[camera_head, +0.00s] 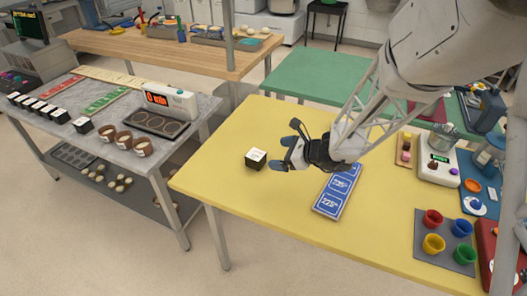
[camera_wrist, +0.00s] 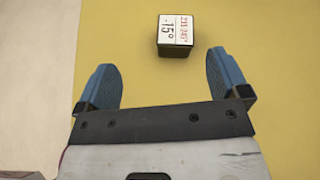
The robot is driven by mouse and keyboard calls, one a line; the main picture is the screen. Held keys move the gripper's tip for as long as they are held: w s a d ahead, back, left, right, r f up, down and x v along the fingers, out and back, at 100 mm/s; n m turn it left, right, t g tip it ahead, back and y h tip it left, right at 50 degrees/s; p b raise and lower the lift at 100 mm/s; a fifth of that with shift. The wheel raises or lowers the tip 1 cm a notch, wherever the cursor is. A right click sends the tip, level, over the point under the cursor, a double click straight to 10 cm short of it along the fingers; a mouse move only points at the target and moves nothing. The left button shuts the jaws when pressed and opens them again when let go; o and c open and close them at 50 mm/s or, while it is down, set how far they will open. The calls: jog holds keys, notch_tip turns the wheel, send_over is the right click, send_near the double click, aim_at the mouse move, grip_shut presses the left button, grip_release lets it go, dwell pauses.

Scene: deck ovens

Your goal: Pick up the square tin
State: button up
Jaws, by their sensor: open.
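The square tin (camera_head: 256,159) is a small black cube with a white label on top. It sits upright on the yellow table near its left side. In the wrist view the square tin (camera_wrist: 175,35) lies ahead of the fingertips, a little right of centre, and its label shows a red line of print and "-15°". My gripper (camera_head: 283,153) is just right of the tin in the head view. In the wrist view my gripper (camera_wrist: 163,75) has its two blue fingers spread wide with nothing between them. The fingers do not touch the tin.
Coloured cups on a grey mat (camera_head: 425,248) stand at the right. The grey counter (camera_head: 180,155) at the left holds several similar black cubes (camera_head: 83,125). The table around the tin is clear.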

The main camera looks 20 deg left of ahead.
aim_at(256, 154)
jog(key=a+f+m, duration=0.1)
jog(key=w+a+f, duration=0.1)
jog(key=f, duration=0.1)
jog(key=a+f+m+t, duration=0.1)
jog(key=shift+w+a+f+m, duration=0.2)
jog(key=shift+w+m, duration=0.1)
jog(key=shift+w, duration=0.1)
jog(key=shift+x, duration=1.25)
jog(key=shift+a, duration=0.1)
jog(key=shift+w+x, duration=0.1)
jog(key=shift+x, duration=1.15)
jog(key=shift+w+x, duration=0.15)
jog(key=shift+x, duration=1.1)
jog(key=shift+c, duration=0.4)
jog(key=c, duration=1)
jog(key=shift+r, duration=0.2)
jog(key=shift+c, duration=0.2)
